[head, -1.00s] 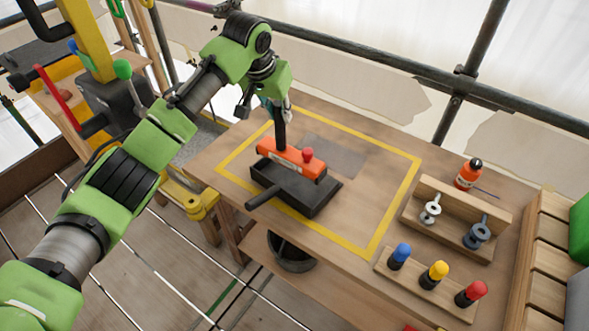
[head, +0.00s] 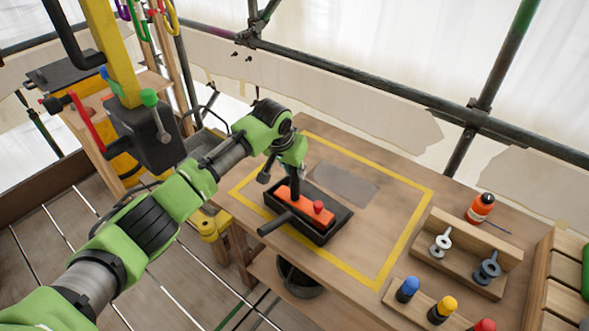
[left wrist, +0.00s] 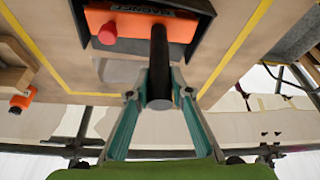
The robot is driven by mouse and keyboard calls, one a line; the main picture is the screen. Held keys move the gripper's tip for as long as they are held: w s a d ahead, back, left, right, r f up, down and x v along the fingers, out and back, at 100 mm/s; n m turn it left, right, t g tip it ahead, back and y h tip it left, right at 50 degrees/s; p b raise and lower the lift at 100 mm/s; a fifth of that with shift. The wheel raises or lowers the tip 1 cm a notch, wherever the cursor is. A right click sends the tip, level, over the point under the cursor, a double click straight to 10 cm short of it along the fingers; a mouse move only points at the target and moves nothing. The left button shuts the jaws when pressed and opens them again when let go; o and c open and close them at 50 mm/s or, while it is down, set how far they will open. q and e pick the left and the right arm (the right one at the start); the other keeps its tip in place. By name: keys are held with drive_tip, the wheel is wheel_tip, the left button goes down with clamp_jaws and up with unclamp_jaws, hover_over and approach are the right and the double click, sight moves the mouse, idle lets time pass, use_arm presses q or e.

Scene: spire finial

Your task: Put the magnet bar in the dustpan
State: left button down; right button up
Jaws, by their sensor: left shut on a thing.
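The magnet bar (head: 291,201) is an orange block with a red knob and an upright black handle. It sits low within the walls of the black dustpan (head: 331,226), on the workbench. Whether its underside touches the pan floor is hidden. My left gripper (head: 294,172) is above the bar, shut on its black handle. In the left wrist view the teal fingers of my left gripper (left wrist: 158,88) flank the handle, and the orange magnet bar (left wrist: 130,25) shows beyond, inside the dustpan (left wrist: 203,12). My right gripper is not in view.
A yellow taped outline (head: 402,245) surrounds the work area, with a grey patch (head: 343,184) behind the dustpan. A wooden rack with eyebolts (head: 487,268), an orange bottle (head: 481,207) and coloured pegs (head: 408,289) stand at the right. A dark bucket (head: 298,280) is below.

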use_arm(q)
drive_tip(key=c, duration=1.8)
unclamp_jaws()
drive_tip(key=shift+f, duration=0.1)
drive_tip(key=shift+r, duration=0.2)
drive_tip(key=b+v, duration=0.2)
drive_tip(key=v, duration=1)
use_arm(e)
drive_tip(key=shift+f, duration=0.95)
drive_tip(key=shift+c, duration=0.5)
